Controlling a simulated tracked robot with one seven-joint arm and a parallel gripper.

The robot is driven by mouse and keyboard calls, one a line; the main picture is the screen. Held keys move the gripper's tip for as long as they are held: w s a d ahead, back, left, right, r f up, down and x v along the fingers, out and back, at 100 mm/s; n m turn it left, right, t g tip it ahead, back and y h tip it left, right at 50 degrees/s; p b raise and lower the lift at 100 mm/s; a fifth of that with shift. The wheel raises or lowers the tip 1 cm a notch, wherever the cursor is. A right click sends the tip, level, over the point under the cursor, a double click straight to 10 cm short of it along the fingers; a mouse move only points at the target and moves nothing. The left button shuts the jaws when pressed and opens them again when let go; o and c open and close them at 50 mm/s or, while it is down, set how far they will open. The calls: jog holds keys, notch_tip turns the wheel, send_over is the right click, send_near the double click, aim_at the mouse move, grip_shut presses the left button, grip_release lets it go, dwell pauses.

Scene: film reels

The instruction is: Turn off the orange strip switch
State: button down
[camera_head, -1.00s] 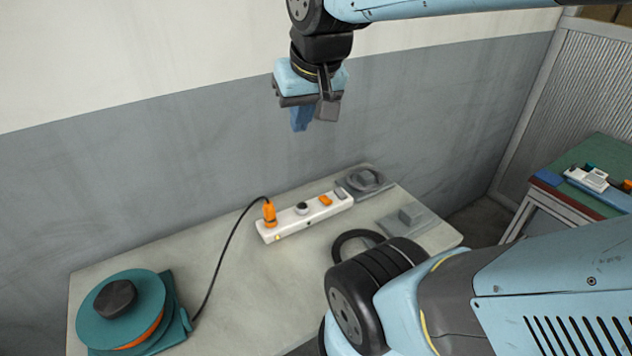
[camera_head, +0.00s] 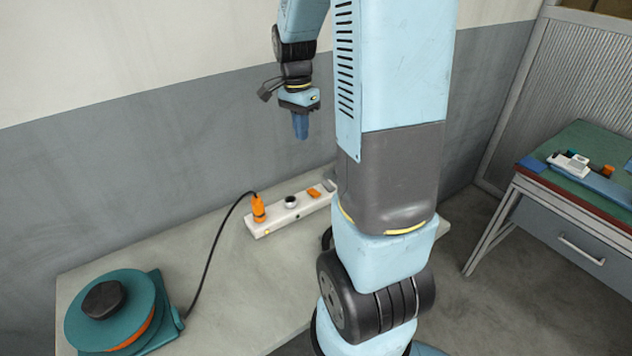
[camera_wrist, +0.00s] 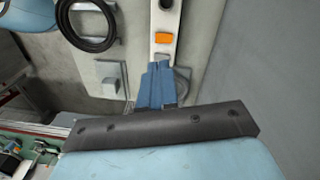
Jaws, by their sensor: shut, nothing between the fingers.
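The white power strip (camera_head: 287,214) lies on the bench with an orange plug (camera_head: 258,208) in its left end. Its orange switch (camera_head: 314,193) is toward the right end, left of my arm, which hides the strip's far end. My gripper (camera_head: 301,133) is shut and empty, pointing down above the bench and behind the strip's right part, apart from it. In the wrist view the shut blue fingers (camera_wrist: 157,68) point toward the orange switch (camera_wrist: 163,38), which shows just past their tips. I cannot tell which way the switch is tipped.
A teal reel (camera_head: 115,310) with a black knob stands at the bench's left, its black cable running to the plug. A grey wall is behind the bench. A green-topped table (camera_head: 590,160) stands at right. The wrist view shows a black ring (camera_wrist: 87,25) and a grey block (camera_wrist: 108,77).

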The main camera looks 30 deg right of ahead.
aim_at(315, 192)
jog(key=w+d+f+m+g, duration=0.1)
jog(key=d+f+m, duration=0.1)
jog(key=f, duration=0.3)
jog(key=shift+w+d+f+m, duration=0.2)
jog(key=shift+w+d+m, duration=0.15)
jog(key=shift+d, duration=0.25)
jog(key=f, duration=0.4)
jog(key=s+f, duration=0.1)
jog(key=f, duration=0.4)
jog(key=s+f, duration=0.1)
jog(key=f, duration=0.3)
jog(key=shift+s+f, duration=0.25)
jog(key=shift+f, duration=0.1)
